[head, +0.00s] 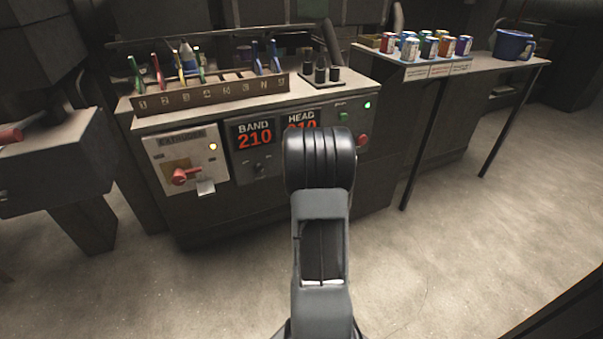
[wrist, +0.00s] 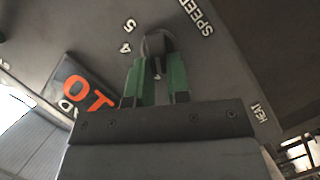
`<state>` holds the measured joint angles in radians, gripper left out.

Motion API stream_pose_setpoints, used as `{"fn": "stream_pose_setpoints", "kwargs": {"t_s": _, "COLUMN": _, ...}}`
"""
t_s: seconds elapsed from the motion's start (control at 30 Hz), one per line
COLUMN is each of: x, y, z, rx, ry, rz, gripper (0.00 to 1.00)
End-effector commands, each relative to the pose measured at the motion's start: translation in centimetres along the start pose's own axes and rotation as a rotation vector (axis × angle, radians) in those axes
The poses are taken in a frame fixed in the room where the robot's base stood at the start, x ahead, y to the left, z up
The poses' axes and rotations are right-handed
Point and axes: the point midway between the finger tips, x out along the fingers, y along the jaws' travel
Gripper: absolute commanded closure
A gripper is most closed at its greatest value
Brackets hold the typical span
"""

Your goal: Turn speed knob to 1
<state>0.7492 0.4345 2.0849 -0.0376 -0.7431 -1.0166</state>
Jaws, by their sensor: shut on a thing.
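The speed knob (wrist: 158,42) is a dark round knob on the grey panel at the top middle of the wrist view. The word SPEED is printed at its upper right, and the digits 5 and 4 at its left. My gripper (wrist: 160,72) has green finger pads, one on each side of the knob, and is shut on it. A small light mark shows on the knob between the pads. The digit 1 and the rest of the scale do not show. In the head view my arm hides the gripper and the speed knob.
The control bench has red 210 displays labelled BAND (head: 254,135) and HEAD (head: 300,122). A red rotary switch (head: 184,176) is at its left. A numbered tool rack (head: 215,92) stands on top. A table with cans (head: 430,46) and a blue mug (head: 512,45) is at right.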

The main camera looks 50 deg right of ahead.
Motion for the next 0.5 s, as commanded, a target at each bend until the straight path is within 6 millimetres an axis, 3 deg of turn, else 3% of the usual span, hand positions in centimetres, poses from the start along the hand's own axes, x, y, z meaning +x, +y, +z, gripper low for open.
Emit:
{"fn": "stream_pose_setpoints", "kwargs": {"t_s": 0.03, "x": 0.14, "y": -0.89, "z": 0.36, "rx": -0.036, "ry": 0.002, "rz": 0.015, "gripper": 1.0}}
{"fn": "stream_pose_setpoints", "kwargs": {"t_s": 0.5, "x": 0.09, "y": -1.06, "z": 0.28, "rx": -0.31, "ry": 0.001, "rz": 0.125, "gripper": 1.0}}
